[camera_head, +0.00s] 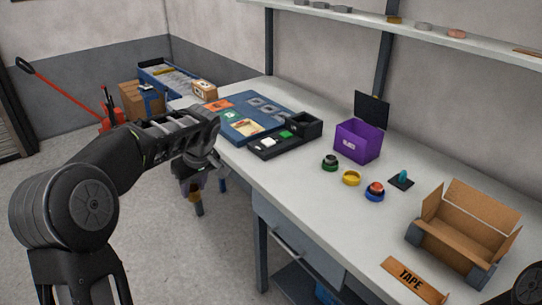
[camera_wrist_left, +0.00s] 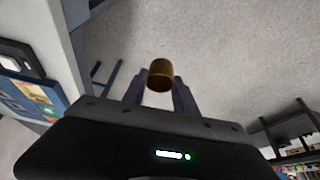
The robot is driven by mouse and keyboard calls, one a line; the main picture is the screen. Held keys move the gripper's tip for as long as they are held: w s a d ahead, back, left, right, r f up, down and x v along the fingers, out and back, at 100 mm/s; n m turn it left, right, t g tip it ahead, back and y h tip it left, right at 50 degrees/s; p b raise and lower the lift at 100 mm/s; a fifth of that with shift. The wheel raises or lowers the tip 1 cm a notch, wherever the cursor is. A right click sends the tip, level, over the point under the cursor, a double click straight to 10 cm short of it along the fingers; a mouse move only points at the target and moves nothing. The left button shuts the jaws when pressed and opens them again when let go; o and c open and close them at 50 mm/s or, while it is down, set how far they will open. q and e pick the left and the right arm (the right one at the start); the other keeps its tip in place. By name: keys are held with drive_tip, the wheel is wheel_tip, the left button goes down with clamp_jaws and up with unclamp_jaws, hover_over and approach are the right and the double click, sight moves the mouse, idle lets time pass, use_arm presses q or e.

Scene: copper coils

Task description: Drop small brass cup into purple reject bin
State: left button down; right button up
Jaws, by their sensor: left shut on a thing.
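The small brass cup (camera_wrist_left: 160,75) is between the fingertips of my left gripper (camera_wrist_left: 159,88) in the left wrist view. In the head view my left gripper (camera_head: 196,203) points down over the floor, left of the table's front edge, with a small brown patch of the cup (camera_head: 195,195) showing. The gripper is shut on the cup. The purple reject bin (camera_head: 352,143) stands on the table to the right, well apart from the gripper. My right gripper is not in view.
A black panel (camera_head: 371,109) stands behind the bin. Black trays (camera_head: 305,124) and a blue board (camera_head: 238,130) lie left of it. Green (camera_head: 330,163), yellow (camera_head: 351,178) and blue (camera_head: 374,194) round pieces lie in front. An open cardboard box (camera_head: 462,225) is at right.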

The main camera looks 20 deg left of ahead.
use_arm(q)
drive_tip(key=s+d+f+m+t+h, duration=0.1)
drive_tip(key=d+f+m, duration=0.3)
drive_tip(key=d, duration=0.6)
drive_tip(key=s+d+f+m+t+h, duration=0.1)
drive_tip(key=s+d+f+m+h, duration=0.1)
drive_tip(key=d+m, duration=0.6)
drive_tip(key=s+d+f, duration=0.1)
drive_tip(key=d+f, duration=0.1)
drive_tip(key=d, duration=0.1)
drive_tip(key=shift+s+f+h, duration=0.15)
drive_tip(key=shift+f+h, duration=0.1)
drive_tip(key=shift+h, duration=0.15)
